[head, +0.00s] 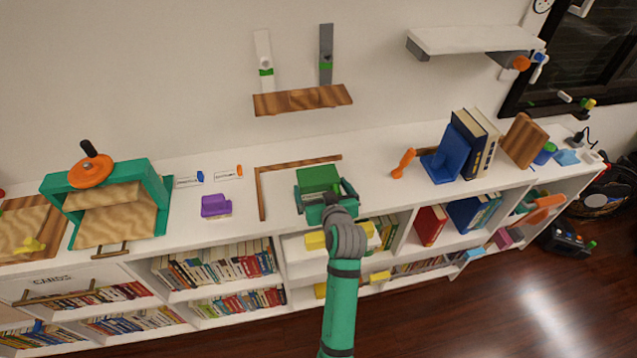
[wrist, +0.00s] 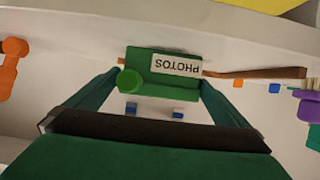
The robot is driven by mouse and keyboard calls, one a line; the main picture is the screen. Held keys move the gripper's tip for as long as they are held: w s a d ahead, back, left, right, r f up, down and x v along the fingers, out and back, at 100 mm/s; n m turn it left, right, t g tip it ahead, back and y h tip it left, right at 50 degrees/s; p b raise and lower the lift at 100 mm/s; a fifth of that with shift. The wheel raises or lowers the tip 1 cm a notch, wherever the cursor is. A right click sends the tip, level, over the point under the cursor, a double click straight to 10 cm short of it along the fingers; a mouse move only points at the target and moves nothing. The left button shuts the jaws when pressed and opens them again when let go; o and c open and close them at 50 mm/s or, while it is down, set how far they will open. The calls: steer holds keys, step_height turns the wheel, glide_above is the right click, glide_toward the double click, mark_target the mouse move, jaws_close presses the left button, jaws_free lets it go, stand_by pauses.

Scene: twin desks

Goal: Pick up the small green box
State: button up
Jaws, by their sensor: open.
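The small green box (head: 319,178) sits on the white desk top inside the corner of a brown wooden L-shaped strip. In the wrist view the green box (wrist: 160,70) carries a white label reading "PHOTOS" and has a round green knob at one corner. My gripper (head: 325,196) is open over the front of the box in the head view. In the wrist view my gripper (wrist: 157,92) has one finger at each side of the box, with the box between or just beyond the tips. I cannot tell whether the fingers touch it. My arm hides part of the box's front edge.
The wooden strip (head: 262,195) runs along the box's left and back. A purple block (head: 215,206) stands to the left. An orange tool (head: 403,163) and a blue bookend (head: 452,152) with books stand to the right. A wooden wall shelf (head: 302,99) hangs behind.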

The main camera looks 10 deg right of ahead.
mark_target(318, 182)
steer(key=shift+x, duration=2)
steer(key=shift+r, duration=0.2)
steer(key=shift+c, duration=0.6)
steer(key=c, duration=0.8)
steer(key=shift+o, duration=0.2)
